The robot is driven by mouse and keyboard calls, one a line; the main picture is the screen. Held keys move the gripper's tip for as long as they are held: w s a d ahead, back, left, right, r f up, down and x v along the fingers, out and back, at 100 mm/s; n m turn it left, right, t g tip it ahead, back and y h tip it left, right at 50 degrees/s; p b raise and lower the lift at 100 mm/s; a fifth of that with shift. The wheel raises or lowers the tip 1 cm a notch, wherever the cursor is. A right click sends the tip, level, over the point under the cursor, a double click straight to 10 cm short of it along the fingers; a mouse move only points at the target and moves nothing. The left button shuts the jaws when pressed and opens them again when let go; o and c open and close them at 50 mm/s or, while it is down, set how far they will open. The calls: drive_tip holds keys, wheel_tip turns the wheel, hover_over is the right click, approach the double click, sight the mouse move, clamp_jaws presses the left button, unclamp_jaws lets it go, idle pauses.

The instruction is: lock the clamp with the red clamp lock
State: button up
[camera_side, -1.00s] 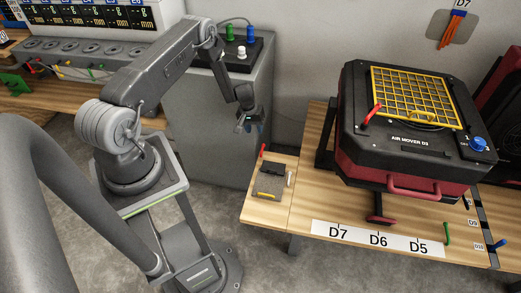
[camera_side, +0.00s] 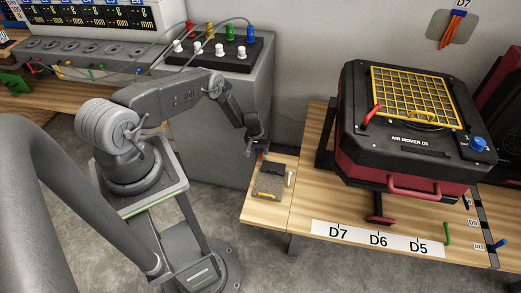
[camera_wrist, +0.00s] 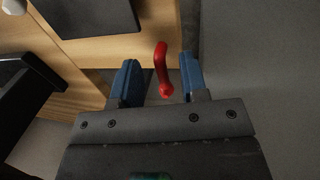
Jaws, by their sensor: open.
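The red clamp lock (camera_wrist: 161,66) shows in the wrist view as a small curved red handle at the edge of a wooden top. My gripper (camera_wrist: 158,64) is open, with one blue finger on each side of the lock. I see gaps on both sides, so the fingers do not appear to grip it. In the side view my gripper (camera_side: 258,149) is low over the back-left corner of the small wooden table, and it mostly hides the lock there. The clamp itself cannot be made out clearly.
The air mover (camera_side: 415,140), with a yellow grille, stands to the right. A grey cabinet (camera_side: 220,125) stands close behind my arm.

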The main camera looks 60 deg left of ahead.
drive_tip(key=shift+c, duration=0.3)
clamp_jaws()
drive_tip(key=shift+m, duration=0.3)
drive_tip(key=m, duration=0.4)
drive_tip(key=m+g, duration=0.1)
drive_tip(key=m, duration=0.1)
drive_tip(key=shift+w+d+h, duration=0.15)
drive_tip(key=shift+w+h, duration=0.1)
drive_tip(key=shift+h, duration=0.05)
drive_tip(key=m, duration=0.2)
drive_tip(key=m+g, duration=0.1)
drive_tip(key=m, duration=0.3)
drive_tip(key=shift+w+d+m, duration=0.1)
drive_tip(key=shift+d+m, duration=0.15)
drive_tip(key=shift+m, duration=0.15)
